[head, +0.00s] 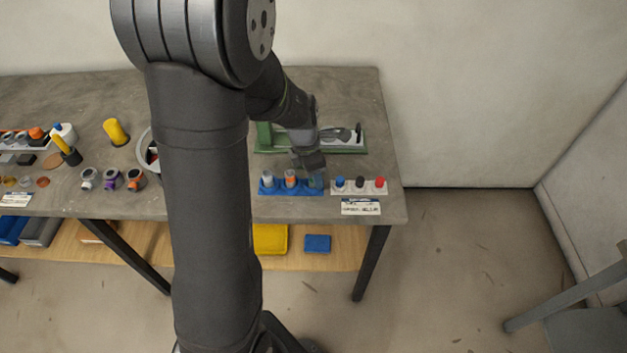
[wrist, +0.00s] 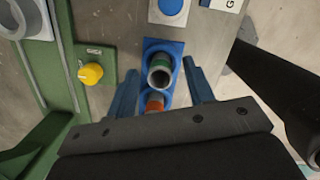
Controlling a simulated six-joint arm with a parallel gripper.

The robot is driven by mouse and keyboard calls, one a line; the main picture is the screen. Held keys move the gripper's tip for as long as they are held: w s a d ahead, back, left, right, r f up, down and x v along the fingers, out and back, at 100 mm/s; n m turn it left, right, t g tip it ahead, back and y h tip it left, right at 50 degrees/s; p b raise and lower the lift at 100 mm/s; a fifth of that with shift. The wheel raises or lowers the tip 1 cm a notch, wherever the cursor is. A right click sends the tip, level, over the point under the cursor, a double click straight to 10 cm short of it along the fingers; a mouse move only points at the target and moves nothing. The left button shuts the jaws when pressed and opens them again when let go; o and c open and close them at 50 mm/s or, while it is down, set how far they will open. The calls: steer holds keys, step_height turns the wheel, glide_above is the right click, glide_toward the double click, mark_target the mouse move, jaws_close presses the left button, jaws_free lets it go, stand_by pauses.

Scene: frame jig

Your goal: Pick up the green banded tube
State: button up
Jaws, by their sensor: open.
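The green banded tube (wrist: 160,72) stands in the end socket of the blue rack (wrist: 151,44), seen from above as an open dark mouth with a green band. My gripper (wrist: 164,72) is open, with one blue finger on each side of this tube and visible gaps between. I cannot tell how far down the fingers reach. In the head view my gripper (head: 314,172) is over the right end of the blue rack (head: 291,193) and partly hides the green tube there. An orange banded tube (wrist: 154,104) stands beside it in the rack.
A white rack (head: 359,188) with blue, black and red pieces stands just right of the blue rack, with a label card (head: 360,206) in front. A green fixture (head: 345,150) lies behind; its yellow knob (wrist: 91,74) is near my left finger in the wrist view.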

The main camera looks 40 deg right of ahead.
steer(key=shift+f, duration=0.65)
jaws_close()
steer(key=shift+r, duration=0.1)
steer(key=shift+d+r, duration=0.1)
steer(key=shift+r, duration=0.4)
steer(key=r, duration=0.1)
steer(key=s+r, duration=0.1)
steer(key=r, duration=0.1)
steer(key=shift+r, duration=0.3)
steer(key=s+r, duration=0.9)
steer(key=s, duration=0.1)
steer(key=shift+s+r, duration=0.15)
steer(key=shift+s, duration=0.2)
